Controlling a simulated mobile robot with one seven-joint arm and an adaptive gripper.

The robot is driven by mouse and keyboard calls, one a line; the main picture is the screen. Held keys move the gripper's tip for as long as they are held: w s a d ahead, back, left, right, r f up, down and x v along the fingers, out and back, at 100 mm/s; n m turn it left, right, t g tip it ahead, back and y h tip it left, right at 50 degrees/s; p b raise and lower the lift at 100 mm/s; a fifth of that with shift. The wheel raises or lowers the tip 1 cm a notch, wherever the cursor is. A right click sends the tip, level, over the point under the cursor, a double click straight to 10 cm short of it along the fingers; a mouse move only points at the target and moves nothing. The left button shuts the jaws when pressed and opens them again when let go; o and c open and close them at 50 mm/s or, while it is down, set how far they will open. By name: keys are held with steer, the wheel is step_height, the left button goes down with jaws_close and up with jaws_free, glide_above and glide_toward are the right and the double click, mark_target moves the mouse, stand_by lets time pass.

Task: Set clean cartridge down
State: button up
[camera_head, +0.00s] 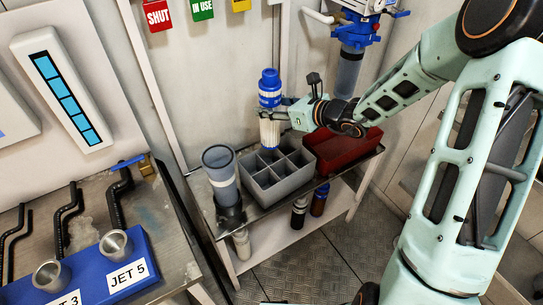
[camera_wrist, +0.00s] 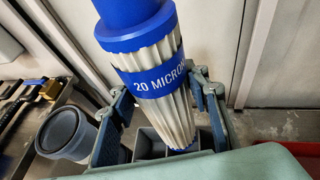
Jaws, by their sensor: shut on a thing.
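A clean cartridge (camera_head: 270,97), white and pleated with blue ends, stands upright in my gripper (camera_head: 275,115) in the head view. In the wrist view the cartridge (camera_wrist: 152,85) shows a blue band reading "20 MICRON", and the two fingers of my gripper (camera_wrist: 160,115) are on either side of it. My gripper is shut on it. The cartridge is held above the grey divided crate (camera_head: 262,194), over its back part. The crate's compartments look empty in the head view. The cartridge's lower end partly covers the crate in the wrist view.
A grey-blue cup-like housing (camera_head: 220,175) stands left of the crate. A red tray (camera_head: 345,150) is at its right. A blue-headed filter unit (camera_head: 350,60) hangs on the wall behind. Bottles (camera_head: 319,200) stand on the lower shelf.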

step_height(320, 180, down, 15)
steer(key=shift+r+b, duration=0.1)
steer(key=shift+b, duration=0.75)
steer(key=o, duration=1.3)
steer(key=p+v, duration=0.1)
steer(key=v, duration=1.1)
steer(key=shift+s, duration=0.1)
